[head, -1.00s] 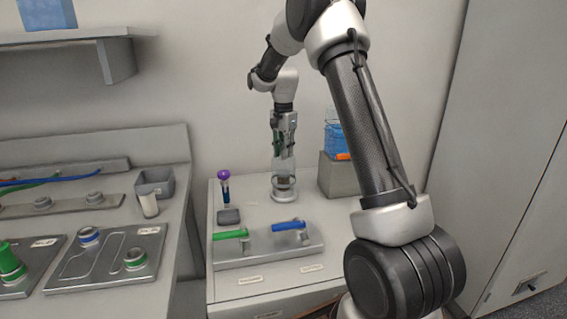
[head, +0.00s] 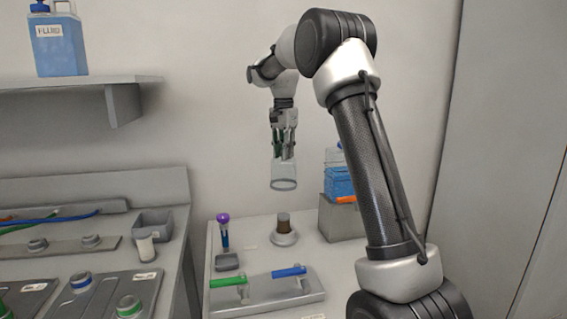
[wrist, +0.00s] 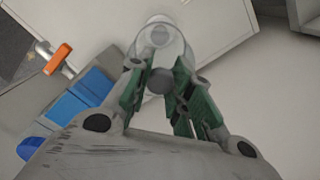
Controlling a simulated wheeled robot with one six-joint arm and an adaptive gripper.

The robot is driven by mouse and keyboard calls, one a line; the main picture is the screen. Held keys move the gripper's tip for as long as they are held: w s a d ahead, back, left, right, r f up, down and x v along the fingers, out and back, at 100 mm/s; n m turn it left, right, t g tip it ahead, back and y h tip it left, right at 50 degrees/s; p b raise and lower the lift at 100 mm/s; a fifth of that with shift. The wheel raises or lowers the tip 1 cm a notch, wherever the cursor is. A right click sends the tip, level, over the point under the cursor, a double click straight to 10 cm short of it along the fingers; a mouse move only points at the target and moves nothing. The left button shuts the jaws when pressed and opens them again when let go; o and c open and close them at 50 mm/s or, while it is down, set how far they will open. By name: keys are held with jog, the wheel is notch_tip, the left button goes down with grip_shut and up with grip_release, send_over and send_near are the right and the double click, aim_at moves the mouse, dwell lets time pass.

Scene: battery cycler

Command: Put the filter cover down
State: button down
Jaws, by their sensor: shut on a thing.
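The filter cover (head: 284,176) is a clear, open-bottomed cup. My gripper (head: 284,150) is shut on its top and holds it upright in the air. In the wrist view, the green-padded fingers (wrist: 160,88) close on the cover's dark knob, and the clear cover (wrist: 160,38) extends beyond them. Below the cover in the head view stands a brown filter (head: 284,220) on a round pale base (head: 284,238), uncovered, with a clear gap between it and the cover's rim.
A purple-topped tool (head: 223,232) stands left of the filter. Green (head: 229,282) and blue (head: 289,271) handles lie in front. A grey block (head: 340,218) with a blue fluid container (head: 338,180) and orange part stands right. Some cabinet top beside the filter is bare.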

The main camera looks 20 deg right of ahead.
jog(key=shift+r, duration=1.15)
jog(key=shift+a, duration=0.1)
